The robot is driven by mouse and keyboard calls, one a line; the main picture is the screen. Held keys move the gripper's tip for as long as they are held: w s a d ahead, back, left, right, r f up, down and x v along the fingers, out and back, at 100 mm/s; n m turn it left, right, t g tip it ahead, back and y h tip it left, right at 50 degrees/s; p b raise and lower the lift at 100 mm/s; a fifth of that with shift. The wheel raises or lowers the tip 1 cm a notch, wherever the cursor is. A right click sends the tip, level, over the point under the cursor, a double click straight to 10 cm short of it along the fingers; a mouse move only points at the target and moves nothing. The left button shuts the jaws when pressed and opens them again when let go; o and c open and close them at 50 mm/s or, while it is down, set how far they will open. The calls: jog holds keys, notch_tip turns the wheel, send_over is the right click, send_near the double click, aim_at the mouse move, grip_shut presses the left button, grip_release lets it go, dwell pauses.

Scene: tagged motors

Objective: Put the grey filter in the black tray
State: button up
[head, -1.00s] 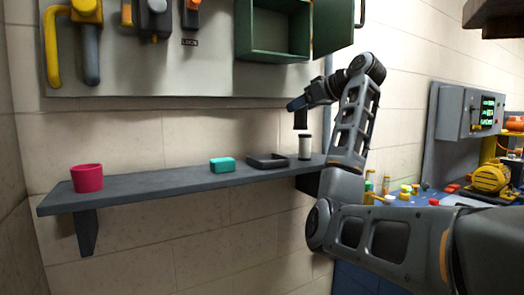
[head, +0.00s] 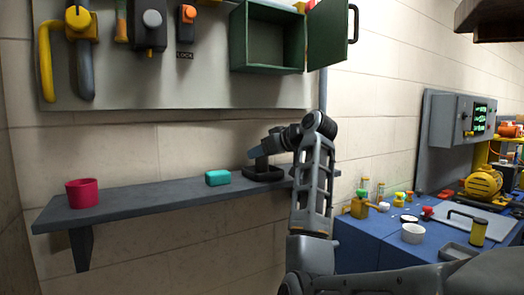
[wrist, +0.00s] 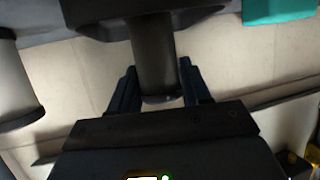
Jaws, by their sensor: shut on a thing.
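My gripper (head: 258,152) is over the black tray (head: 280,173) on the wall shelf. It is shut on the grey filter (head: 262,163), a dark cylinder that points down. In the wrist view, the filter (wrist: 155,55) stands between my two fingers (wrist: 158,78). Its far end is within the outline of the tray (wrist: 95,15). I cannot tell whether the filter touches the tray floor.
A teal box (head: 218,178) and a red cup (head: 83,193) stand left of the tray on the grey shelf (head: 150,202). The green cabinet (head: 268,40) hangs open above.

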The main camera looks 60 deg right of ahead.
jog(key=o, duration=1.1)
jog(key=shift+f, duration=0.1)
jog(key=b+v, duration=0.1)
jog(key=v, duration=1.1)
jog(key=shift+b, duration=0.4)
